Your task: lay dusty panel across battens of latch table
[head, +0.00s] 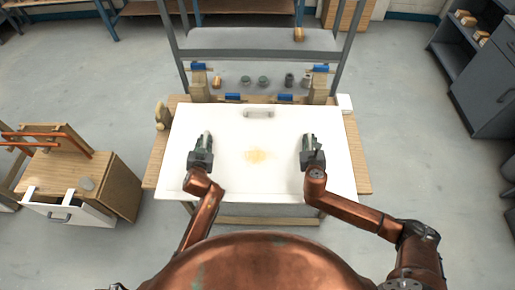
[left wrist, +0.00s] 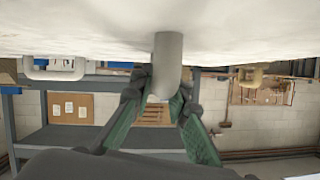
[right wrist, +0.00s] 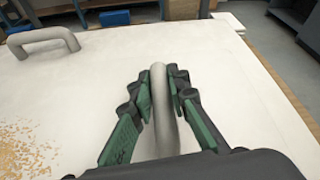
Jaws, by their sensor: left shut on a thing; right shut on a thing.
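The dusty panel (head: 230,125) is a broad white sheet with a tan dust patch (head: 260,156) near its middle. It covers most of the wooden latch table (head: 358,165), whose sides show left and right of it. The battens are hidden, and I cannot tell whether the panel touches them. My left gripper (head: 205,138) is shut on a grey handle (left wrist: 168,60) on the panel's left part. My right gripper (head: 309,139) is shut on the right handle (right wrist: 160,100). A third handle (head: 258,113) at the far edge is free.
Wooden blocks with blue-ended latches (head: 197,67) (head: 320,69) stand behind the panel, with two more blue pieces (head: 232,97) (head: 285,97) close to its far edge. Several small fittings (head: 263,81) lie beyond. A wooden cart (head: 100,180) stands left, and a grey cabinet (head: 485,85) right.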

